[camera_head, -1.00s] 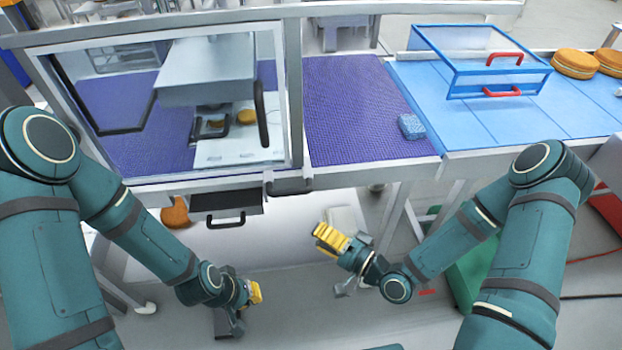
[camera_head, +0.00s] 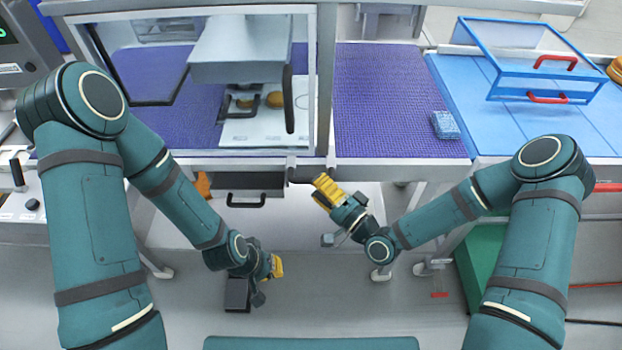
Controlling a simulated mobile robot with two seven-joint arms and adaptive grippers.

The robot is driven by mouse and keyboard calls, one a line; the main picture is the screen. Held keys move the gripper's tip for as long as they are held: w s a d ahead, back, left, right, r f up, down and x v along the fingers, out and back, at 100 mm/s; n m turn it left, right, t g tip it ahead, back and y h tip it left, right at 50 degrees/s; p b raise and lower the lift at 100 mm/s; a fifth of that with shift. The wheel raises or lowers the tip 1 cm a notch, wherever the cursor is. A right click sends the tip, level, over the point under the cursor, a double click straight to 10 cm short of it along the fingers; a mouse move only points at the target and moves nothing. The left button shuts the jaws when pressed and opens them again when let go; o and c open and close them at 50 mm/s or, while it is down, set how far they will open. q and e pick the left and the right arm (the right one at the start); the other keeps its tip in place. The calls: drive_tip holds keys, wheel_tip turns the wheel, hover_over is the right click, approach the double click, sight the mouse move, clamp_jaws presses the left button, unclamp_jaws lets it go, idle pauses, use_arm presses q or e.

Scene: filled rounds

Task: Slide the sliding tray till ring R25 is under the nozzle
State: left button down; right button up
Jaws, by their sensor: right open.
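A white sliding tray (camera_head: 262,132) lies behind the clear front window, beneath a grey box-shaped machine head (camera_head: 240,52). A black handle (camera_head: 238,98) stands at its left part. One round (camera_head: 275,99) shows right of the handle, and another is partly hidden by it. The nozzle tip and ring R25 cannot be made out; no ring labels are readable. My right gripper (camera_head: 326,192), with yellow fingers, is open and empty in front of the station's front edge, outside the window. My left gripper (camera_head: 270,272) is low, in front of the station; its opening is unclear.
The window's frame and a vertical black handle (camera_head: 289,98) stand before the tray. A dark drawer (camera_head: 250,186) is below. A blue clear-topped cover (camera_head: 535,65) stands on the blue surface at right.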

sight(311, 178)
drive_tip(key=shift+x, duration=1.55)
clamp_jaws()
